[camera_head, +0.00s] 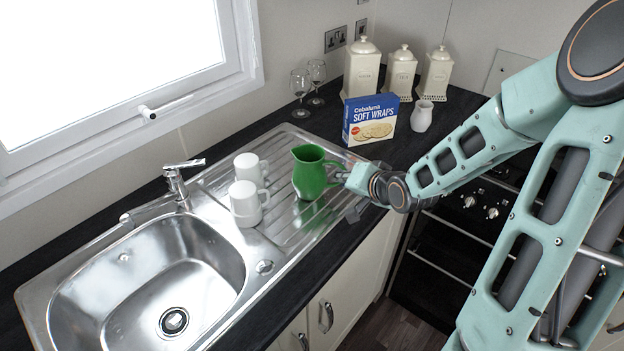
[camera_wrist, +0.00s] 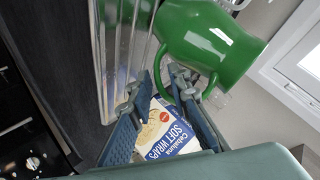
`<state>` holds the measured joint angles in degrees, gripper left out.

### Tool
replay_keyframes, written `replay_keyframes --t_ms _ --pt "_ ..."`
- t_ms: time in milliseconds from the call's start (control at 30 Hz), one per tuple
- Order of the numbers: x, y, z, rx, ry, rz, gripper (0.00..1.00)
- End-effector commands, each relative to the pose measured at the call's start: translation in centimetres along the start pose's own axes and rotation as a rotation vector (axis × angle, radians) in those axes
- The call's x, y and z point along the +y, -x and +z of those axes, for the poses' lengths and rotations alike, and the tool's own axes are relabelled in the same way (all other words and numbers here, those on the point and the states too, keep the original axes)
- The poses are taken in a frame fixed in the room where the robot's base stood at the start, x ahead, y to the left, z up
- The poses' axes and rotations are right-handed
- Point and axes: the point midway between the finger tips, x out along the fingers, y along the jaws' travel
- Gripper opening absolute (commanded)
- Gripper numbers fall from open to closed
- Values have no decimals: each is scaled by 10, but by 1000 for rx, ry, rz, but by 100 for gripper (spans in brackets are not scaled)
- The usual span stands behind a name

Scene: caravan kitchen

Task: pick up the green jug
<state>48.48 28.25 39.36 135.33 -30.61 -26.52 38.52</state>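The green jug (camera_head: 309,174) stands upright on the ridged steel drainer (camera_head: 283,232), with its handle towards my arm. My gripper (camera_head: 347,190) is at the handle side of the jug, low over the drainer's right edge. In the wrist view the jug (camera_wrist: 215,42) fills the upper right and appears turned by the camera's tilt. My gripper (camera_wrist: 155,93) shows two fingers spread apart. The right finger overlaps the jug's handle; I cannot tell whether it touches it or passes through the loop. The jug is not clamped.
Two white mugs (camera_head: 246,203) stand left of the jug, beside the sink (camera_head: 150,280). A soft wraps box (camera_head: 370,119) stands behind, with a small white jug (camera_head: 421,116), cream canisters (camera_head: 401,73) and wine glasses (camera_head: 301,86). The cooker (camera_head: 445,250) is at right.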

Motion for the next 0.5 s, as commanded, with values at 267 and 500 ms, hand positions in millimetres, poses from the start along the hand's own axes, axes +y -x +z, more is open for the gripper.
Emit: replay_keyframes --t_ms 267,500 --pt "0 -18 0 0 -1 1 17" --pt "0 -18 0 0 -1 1 10"
